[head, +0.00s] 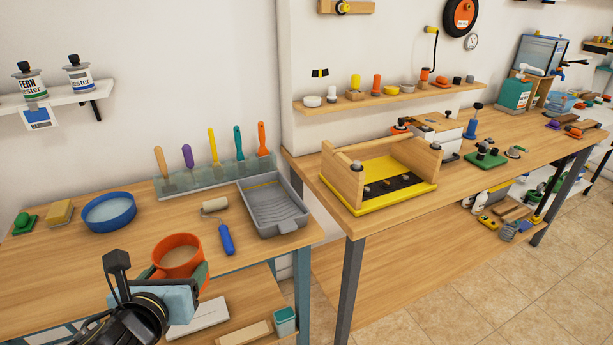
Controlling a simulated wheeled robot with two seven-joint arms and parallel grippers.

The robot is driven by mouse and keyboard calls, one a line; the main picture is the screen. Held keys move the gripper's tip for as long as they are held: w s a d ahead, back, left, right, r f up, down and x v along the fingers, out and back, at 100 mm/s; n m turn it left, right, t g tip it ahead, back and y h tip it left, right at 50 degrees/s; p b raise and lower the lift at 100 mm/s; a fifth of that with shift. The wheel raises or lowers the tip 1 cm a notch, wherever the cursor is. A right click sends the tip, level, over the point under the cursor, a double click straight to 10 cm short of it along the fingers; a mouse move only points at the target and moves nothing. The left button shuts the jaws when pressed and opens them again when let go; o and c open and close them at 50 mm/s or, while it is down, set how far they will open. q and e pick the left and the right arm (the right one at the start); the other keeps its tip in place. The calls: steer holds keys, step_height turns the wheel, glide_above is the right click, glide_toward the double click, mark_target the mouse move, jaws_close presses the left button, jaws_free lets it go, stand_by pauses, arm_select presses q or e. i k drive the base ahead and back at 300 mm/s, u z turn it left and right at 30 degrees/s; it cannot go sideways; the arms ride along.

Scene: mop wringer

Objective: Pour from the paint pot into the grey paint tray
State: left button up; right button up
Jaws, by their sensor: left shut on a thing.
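The orange paint pot (172,244) is in the lower left of the head view, with a pale beige content showing inside. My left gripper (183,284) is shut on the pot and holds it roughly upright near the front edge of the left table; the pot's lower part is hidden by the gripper. The grey paint tray (291,233) lies on the same table to the right and farther back, apart from the pot. Its ribbed slope is bare and faces up. My right gripper is not in view.
A roller with a blue handle (227,240) lies between pot and tray. A blue round dish (109,226), a sponge block (59,212) and a green item (24,224) sit at left. Several upright tools, including a purple one (188,157), stand in a clear rack behind.

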mark_target(274, 206)
steer(key=z, duration=0.6)
steer(key=i, duration=1.25)
steer(key=u, duration=0.3)
